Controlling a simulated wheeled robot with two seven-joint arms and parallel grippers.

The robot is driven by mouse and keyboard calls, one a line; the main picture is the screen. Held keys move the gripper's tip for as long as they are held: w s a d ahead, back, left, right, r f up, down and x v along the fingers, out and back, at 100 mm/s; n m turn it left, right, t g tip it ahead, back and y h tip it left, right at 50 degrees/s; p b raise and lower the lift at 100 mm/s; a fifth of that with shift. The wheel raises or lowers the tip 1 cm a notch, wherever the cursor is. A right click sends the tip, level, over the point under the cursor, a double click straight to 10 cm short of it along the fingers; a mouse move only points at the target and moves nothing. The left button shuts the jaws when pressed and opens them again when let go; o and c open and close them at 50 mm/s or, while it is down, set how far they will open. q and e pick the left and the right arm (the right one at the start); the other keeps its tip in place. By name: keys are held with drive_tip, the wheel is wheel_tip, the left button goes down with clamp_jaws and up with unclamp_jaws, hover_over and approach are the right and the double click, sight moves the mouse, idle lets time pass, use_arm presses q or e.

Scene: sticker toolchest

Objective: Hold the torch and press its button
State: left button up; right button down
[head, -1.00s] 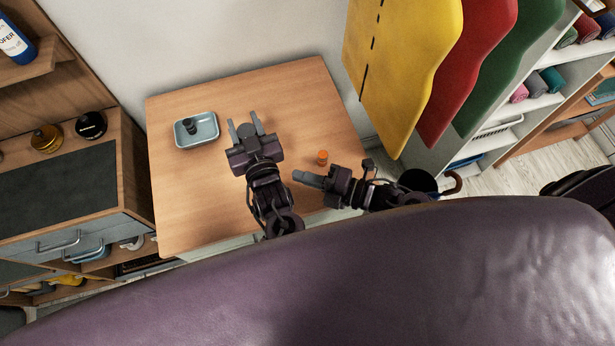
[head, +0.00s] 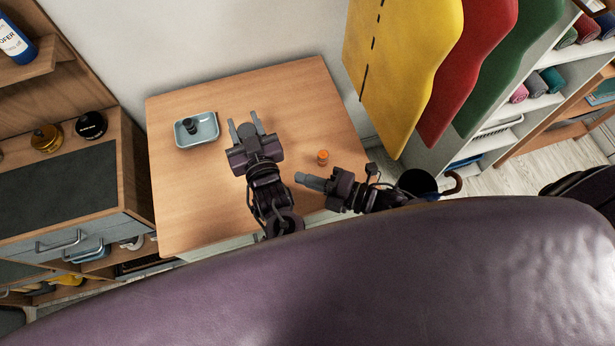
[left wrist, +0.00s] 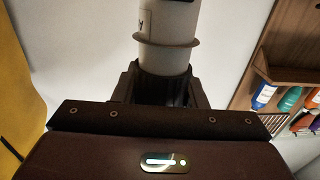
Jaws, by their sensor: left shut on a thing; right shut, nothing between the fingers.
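My left gripper (head: 246,128) is above the middle of the wooden table, its two grey fingers pointing to the back. It is shut on a pale grey cylinder with a raised ring, which I take to be the torch (left wrist: 168,55), in the left wrist view. A bit of dark lettering shows on its side; its top is cut off by the frame. In the head view only a small dark part shows between the fingers. The torch's button cannot be made out. My right gripper (head: 312,182) is shut and empty, near the table's front right, pointing left, apart from the left gripper.
A small orange cylinder (head: 322,157) stands on the wooden table (head: 190,195), between and beyond the grippers. A light blue tray (head: 207,136) with a black object (head: 190,126) is at the back left.

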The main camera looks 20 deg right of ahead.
idle(0.3)
use_arm(q)
drive_tip(key=o, duration=1.1)
